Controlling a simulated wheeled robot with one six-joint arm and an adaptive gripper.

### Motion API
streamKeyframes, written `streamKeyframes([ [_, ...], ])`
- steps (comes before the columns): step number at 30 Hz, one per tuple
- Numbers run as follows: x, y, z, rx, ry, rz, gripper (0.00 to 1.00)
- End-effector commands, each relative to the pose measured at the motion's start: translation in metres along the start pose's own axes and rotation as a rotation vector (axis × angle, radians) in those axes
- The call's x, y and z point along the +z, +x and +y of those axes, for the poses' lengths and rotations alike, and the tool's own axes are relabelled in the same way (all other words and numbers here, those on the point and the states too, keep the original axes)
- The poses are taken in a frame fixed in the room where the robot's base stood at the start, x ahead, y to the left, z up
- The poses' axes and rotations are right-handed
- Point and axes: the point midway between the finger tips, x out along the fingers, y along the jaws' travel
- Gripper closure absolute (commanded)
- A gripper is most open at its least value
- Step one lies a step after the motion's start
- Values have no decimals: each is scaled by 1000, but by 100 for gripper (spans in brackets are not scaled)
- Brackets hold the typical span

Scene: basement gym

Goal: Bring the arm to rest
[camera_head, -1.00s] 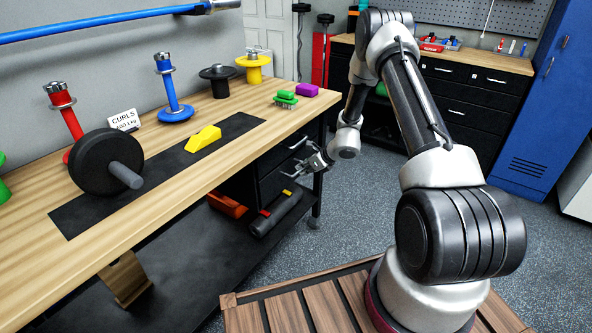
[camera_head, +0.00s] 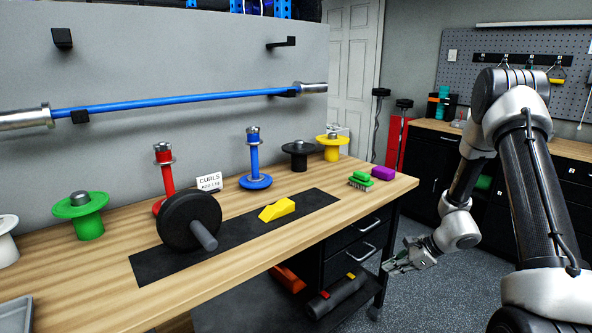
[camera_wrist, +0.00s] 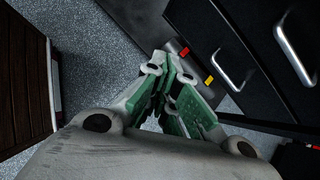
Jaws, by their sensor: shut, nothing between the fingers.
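My gripper (camera_head: 398,262) hangs beside the right end of the wooden workbench (camera_head: 100,290), just off its edge and lower than its top, over the floor. It is shut and empty. In the wrist view its green-padded fingers (camera_wrist: 168,95) are close together, with the floor, the black drawers (camera_wrist: 225,45) and the lower shelf beyond them. My arm stands at the right of the head view, bent down toward the gripper. The gripper touches nothing that I can see.
A blue bar (camera_head: 170,103) hangs on the wall. Speckled floor (camera_head: 455,290) lies open right of the bench.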

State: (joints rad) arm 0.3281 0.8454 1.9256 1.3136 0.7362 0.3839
Motion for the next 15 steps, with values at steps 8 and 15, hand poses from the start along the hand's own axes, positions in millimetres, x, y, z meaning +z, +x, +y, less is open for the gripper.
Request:
streamKeyframes([
  [8, 43, -101, 77, 263, -587, 23, 100],
  [15, 74, -209, 136, 471, -1118, 108, 100],
])
